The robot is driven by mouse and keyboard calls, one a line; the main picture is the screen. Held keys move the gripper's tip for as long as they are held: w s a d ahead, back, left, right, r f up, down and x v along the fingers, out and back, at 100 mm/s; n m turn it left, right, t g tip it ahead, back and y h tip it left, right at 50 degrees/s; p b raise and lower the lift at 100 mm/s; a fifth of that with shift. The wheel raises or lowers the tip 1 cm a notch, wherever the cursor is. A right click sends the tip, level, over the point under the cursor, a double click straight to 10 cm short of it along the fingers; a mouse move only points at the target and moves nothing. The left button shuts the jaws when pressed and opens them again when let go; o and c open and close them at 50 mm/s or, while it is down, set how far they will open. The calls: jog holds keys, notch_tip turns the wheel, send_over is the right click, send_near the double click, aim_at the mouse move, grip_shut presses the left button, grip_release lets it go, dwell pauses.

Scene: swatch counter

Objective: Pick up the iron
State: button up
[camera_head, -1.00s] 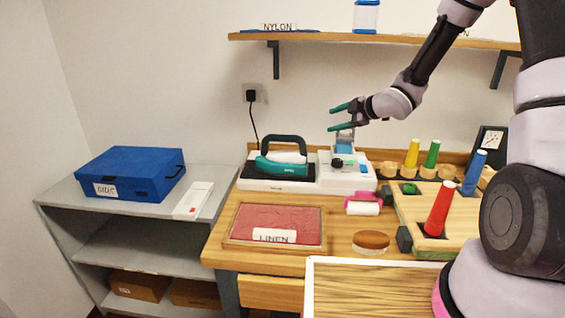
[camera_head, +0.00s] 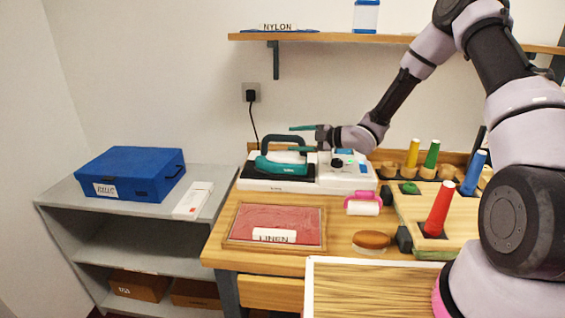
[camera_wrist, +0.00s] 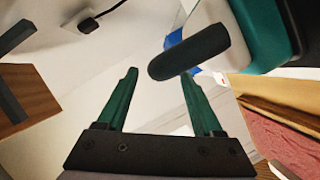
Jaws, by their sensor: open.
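The iron (camera_head: 283,165) has a teal body and a dark arched handle. It rests on its white base (camera_head: 250,184) at the back of the wooden counter. In the wrist view the iron's teal body (camera_wrist: 262,32) fills the upper right, and its dark handle (camera_wrist: 190,52) reaches in just ahead of the fingers. My gripper (camera_head: 302,138) is at the right side of the handle, at about its height. In the wrist view my gripper (camera_wrist: 158,75) has its two green fingers spread, with nothing held between them. Whether a finger touches the handle I cannot tell.
A white unit (camera_head: 346,178) stands right of the iron. A pink roller (camera_head: 362,203), a brush (camera_head: 371,241) and a board with coloured cones (camera_head: 438,208) lie to the right. The red linen panel (camera_head: 275,222) is in front. A shelf (camera_head: 370,40) is above.

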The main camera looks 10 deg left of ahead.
aim_at(283, 138)
jog(key=x, duration=0.5)
jog(key=shift+s+r, duration=0.1)
jog(key=shift+r, duration=0.1)
grip_shut()
dwell(1.1)
